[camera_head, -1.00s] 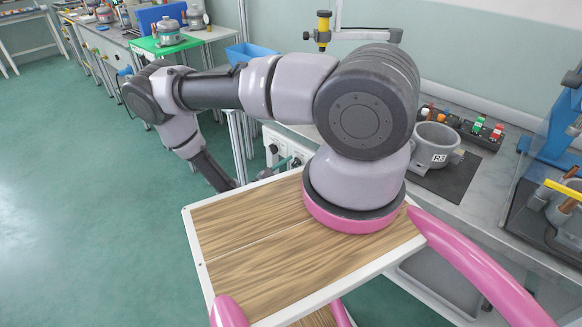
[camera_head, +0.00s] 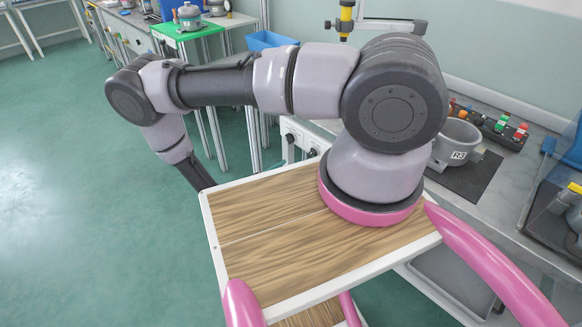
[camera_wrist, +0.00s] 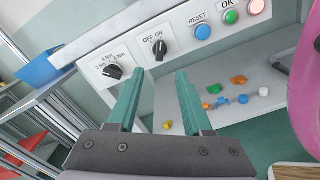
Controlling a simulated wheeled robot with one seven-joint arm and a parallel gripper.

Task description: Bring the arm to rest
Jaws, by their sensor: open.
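My arm (camera_head: 215,87) is bent in the head view, rising from its pink-ringed base, reaching left and then down past the edge of my wooden top. In that view its end is hidden behind the top. My gripper (camera_wrist: 160,78) shows in the wrist view with two teal fingers apart and nothing between them.
A blue bin (camera_head: 268,41) and a green-topped table (camera_head: 188,30) stand behind the arm. The green floor (camera_head: 80,220) at left is clear.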

